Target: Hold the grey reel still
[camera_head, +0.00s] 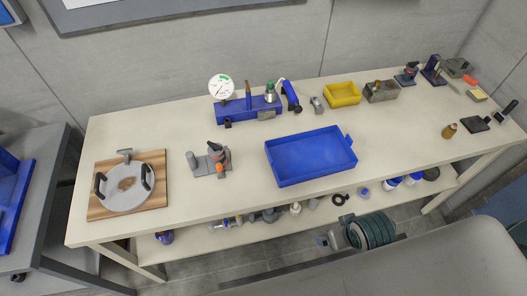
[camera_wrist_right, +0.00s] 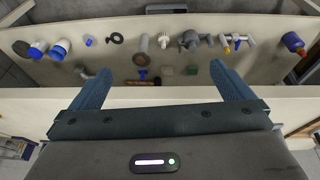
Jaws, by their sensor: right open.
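A dark ring (camera_wrist_right: 115,38) lies on that shelf. My left gripper is in neither view.
The cream table (camera_head: 245,195) carries a blue tray (camera_head: 308,181), a yellow bin (camera_head: 342,99), a wooden board (camera_head: 97,211) under a grey round plate (camera_head: 124,187), and a grey fixture (camera_head: 209,168). Bottles and fittings crowd the lower shelf. A dark bench (camera_head: 48,250) stands at left.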

